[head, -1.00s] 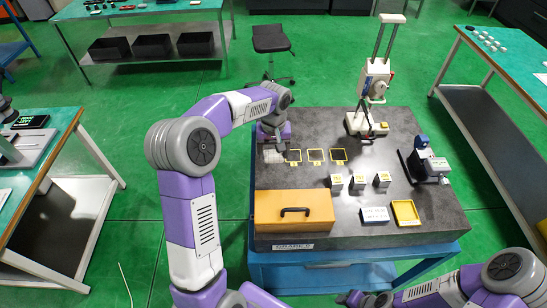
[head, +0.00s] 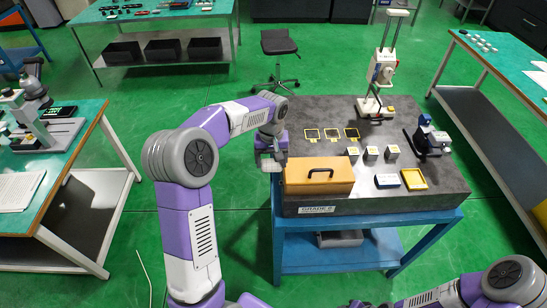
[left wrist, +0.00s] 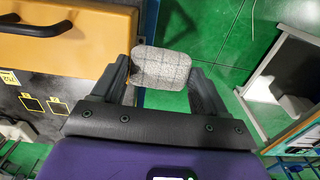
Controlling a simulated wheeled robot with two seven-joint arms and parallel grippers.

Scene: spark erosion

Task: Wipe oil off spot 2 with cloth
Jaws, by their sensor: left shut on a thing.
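Three dark spots in yellow frames lie in a row on the grey tabletop. The middle spot (head: 332,135) lies between the left spot (head: 312,134) and the right spot (head: 352,134). I cannot read their numbers or tell if oil is on them. My left gripper (head: 270,162) is at the table's left edge, beside the orange box and in front of the spots' row. In the left wrist view it is shut on a grey checked cloth (left wrist: 165,66), a folded pad between the fingers, with green floor behind. My right forearm shows at lower right; its gripper is not visible.
The orange box (head: 318,177) with a dark handle stands close right of my left gripper. Several small grey blocks (head: 371,153), a yellow tray (head: 414,179) and a white-topped box (head: 387,181) stand farther right. A tall machine (head: 381,75) stands at the back.

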